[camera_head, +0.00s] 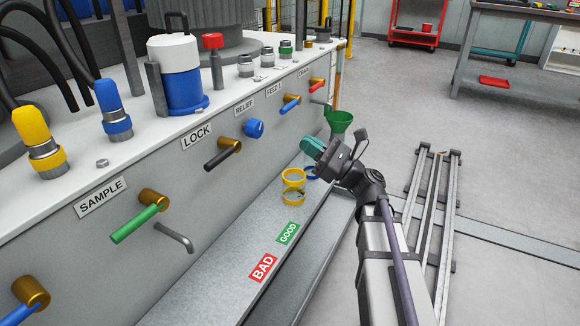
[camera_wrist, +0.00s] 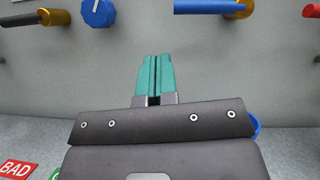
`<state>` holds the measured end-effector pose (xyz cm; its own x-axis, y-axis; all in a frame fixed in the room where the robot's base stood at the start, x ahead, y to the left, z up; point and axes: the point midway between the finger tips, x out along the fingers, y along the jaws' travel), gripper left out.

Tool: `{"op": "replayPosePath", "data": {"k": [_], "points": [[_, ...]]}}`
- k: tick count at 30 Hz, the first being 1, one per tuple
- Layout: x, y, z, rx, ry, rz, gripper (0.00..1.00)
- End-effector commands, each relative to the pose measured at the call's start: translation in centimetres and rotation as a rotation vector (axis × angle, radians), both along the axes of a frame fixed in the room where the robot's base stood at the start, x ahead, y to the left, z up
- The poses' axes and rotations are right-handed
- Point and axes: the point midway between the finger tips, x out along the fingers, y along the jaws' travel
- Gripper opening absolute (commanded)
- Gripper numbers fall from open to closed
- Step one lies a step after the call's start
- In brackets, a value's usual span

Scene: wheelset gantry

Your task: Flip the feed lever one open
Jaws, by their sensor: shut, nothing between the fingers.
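The feed lever one (camera_head: 290,104) is a blue handle on a brass pivot, on the panel below the FEED 1 label (camera_head: 273,90). In the wrist view the blue handle (camera_wrist: 208,7) lies about level along the top edge, pointing left from its brass pivot (camera_wrist: 241,9). My gripper (camera_head: 311,146) is out in front of the panel, below and to the right of the lever, apart from it. Its teal fingertips (camera_wrist: 154,58) are together with nothing between them. They point at bare grey panel, below and left of the blue handle.
A blue round knob (camera_head: 254,128) and a black lever (camera_head: 222,154) are left of the lever. A red lever (camera_head: 316,87) and green funnel (camera_head: 340,122) are right.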

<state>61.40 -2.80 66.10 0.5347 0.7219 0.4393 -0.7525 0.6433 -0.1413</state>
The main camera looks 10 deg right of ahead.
Motion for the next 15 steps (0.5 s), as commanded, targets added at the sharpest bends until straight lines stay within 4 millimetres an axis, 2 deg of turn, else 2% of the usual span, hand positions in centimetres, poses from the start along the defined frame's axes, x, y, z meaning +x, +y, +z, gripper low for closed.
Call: {"op": "replayPosePath", "data": {"k": [1, 2, 6, 15], "points": [[0.2, -1.0, -2.4, 0.059, 0.008, -0.002, 0.00], [0.3, -1.4, -2.6, 0.092, 0.013, -0.001, 0.00], [0.4, -2.7, -2.5, 0.182, 0.023, 0.005, 0.00], [0.4, -2.8, -2.0, 0.192, 0.024, 0.006, 0.00]]}}
